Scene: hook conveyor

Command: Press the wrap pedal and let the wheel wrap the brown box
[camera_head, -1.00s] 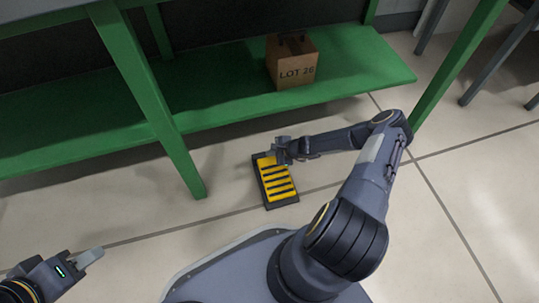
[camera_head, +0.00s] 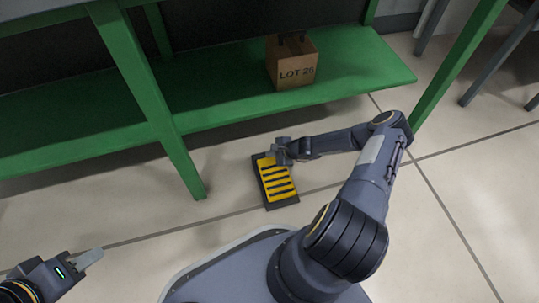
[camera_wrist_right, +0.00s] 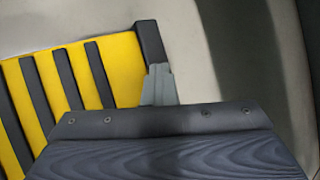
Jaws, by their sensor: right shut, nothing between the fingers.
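The wrap pedal (camera_head: 276,184), a yellow plate with black stripes in a dark frame, lies on the floor in front of the green bench. My right gripper (camera_head: 277,152) is shut and empty at the pedal's far end. In the right wrist view its fingertips (camera_wrist_right: 159,86) overlap the pedal's dark end edge, beside the striped plate (camera_wrist_right: 72,82); I cannot tell how far the plate is pressed. A brown box (camera_head: 292,64) with a LOT label stands on the green lower shelf. My left gripper (camera_head: 90,258) is at the lower left, away from everything. No wheel is in view.
The green lower shelf (camera_head: 225,97) runs behind the pedal. A green bench leg (camera_head: 150,100) stands left of the pedal, and another (camera_head: 455,70) is at the right. Grey legs show at the top right. The tiled floor (camera_head: 470,190) at the right is clear.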

